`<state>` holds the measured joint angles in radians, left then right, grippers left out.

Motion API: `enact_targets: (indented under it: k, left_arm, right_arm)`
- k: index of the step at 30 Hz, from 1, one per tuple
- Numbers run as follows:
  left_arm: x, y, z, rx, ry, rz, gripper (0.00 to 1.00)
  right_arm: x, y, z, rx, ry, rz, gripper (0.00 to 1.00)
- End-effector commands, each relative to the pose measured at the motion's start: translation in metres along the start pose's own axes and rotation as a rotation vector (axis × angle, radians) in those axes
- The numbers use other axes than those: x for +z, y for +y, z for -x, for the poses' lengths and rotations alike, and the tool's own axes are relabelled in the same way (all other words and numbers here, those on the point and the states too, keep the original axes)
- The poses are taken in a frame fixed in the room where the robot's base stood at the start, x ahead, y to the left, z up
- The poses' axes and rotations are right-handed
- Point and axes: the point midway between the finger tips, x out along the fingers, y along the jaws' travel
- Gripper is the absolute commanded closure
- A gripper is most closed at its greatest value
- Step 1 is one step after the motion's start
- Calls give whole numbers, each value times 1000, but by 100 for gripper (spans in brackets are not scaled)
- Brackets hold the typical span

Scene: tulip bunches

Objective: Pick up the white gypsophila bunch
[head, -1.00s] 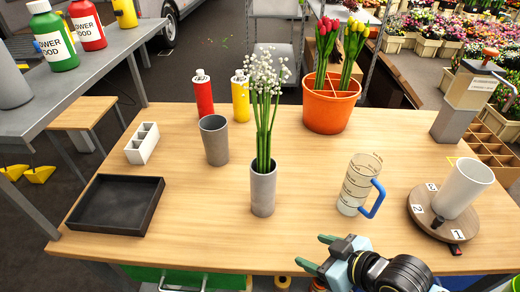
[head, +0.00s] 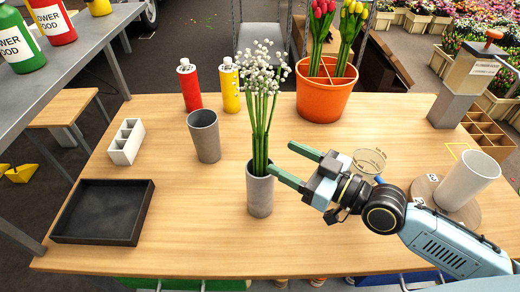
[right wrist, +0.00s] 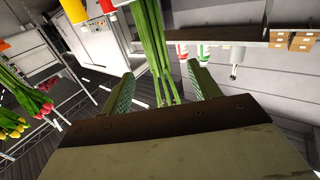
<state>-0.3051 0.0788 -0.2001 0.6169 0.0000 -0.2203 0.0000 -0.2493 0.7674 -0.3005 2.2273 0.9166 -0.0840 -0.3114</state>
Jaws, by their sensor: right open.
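The white gypsophila bunch (head: 262,88) stands upright in a grey cylindrical vase (head: 260,195) in the middle of the table, its green stems rising above the rim. My right gripper (head: 281,158) is open and empty, just right of the stems near the vase's rim, its fingers pointing left towards them. In the right wrist view, green stems (right wrist: 158,55) show between the two open fingers (right wrist: 160,95); the fingers do not visibly close on them. My left gripper is in neither view.
An empty grey cup (head: 205,137), bottles and an orange tulip bucket (head: 323,100) stand behind. A black tray (head: 103,212) lies front left.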

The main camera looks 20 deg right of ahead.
Motion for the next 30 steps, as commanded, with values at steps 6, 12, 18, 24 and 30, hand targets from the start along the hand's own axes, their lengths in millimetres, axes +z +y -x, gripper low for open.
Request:
enact_targets:
  k: [6,12,18,24,30]
  left_arm:
    - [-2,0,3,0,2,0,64]
    - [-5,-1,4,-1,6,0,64]
    - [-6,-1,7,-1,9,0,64]
    - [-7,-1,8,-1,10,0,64]
    - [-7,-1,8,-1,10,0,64]
  right_arm:
    - [0,0,-25,0,1,-1,39]
    - [0,2,-38,0,1,0,39]
    - [1,7,-67,1,2,-2,39]
    - [2,6,-80,-1,-1,1,39]
    - [2,6,-80,-1,-2,1,40]
